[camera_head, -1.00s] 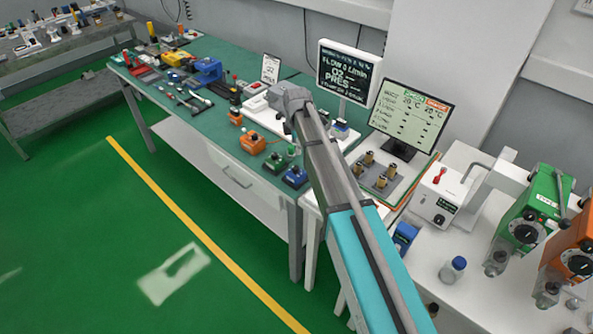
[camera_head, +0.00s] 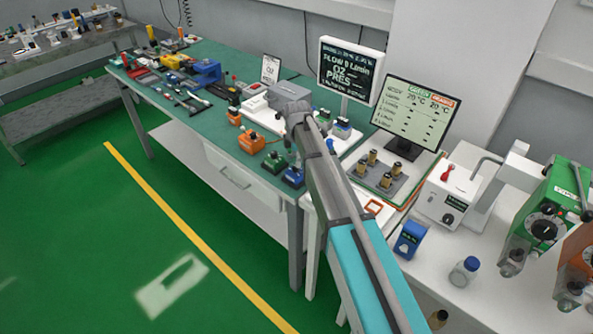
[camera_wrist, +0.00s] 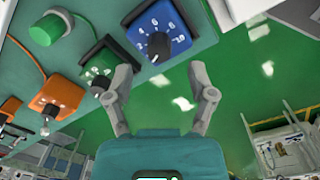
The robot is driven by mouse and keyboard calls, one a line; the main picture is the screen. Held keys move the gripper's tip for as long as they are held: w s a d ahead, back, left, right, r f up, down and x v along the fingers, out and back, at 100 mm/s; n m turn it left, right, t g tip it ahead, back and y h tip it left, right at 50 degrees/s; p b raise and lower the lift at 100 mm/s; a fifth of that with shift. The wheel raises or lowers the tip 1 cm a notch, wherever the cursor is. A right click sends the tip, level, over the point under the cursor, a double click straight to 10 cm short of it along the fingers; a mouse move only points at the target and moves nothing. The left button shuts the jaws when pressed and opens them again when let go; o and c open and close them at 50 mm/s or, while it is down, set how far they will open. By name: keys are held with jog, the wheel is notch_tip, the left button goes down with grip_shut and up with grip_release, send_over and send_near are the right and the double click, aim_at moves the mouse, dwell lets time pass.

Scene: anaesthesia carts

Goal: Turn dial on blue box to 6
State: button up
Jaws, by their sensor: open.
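A blue box (camera_wrist: 160,32) with a black dial (camera_wrist: 158,46) and white numbers around it shows at the top of the wrist view. The numbers are small and tilted, and I cannot tell which one the dial points to. In the head view this blue box (camera_head: 293,177) sits at the green table's front edge, beside my arm. My gripper (camera_wrist: 163,82) is open and empty. Its fingers are spread below the blue box in the wrist view, apart from the dial. In the head view my arm hides the gripper.
A green box (camera_wrist: 103,65) and an orange box (camera_wrist: 58,95) with similar knobs stand beside the blue box. Green floor (camera_head: 90,250) lies open at left.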

aim_at(296, 168)
jog(key=shift+f+b, duration=1.7)
jog(key=shift+f, duration=0.3)
grip_shut()
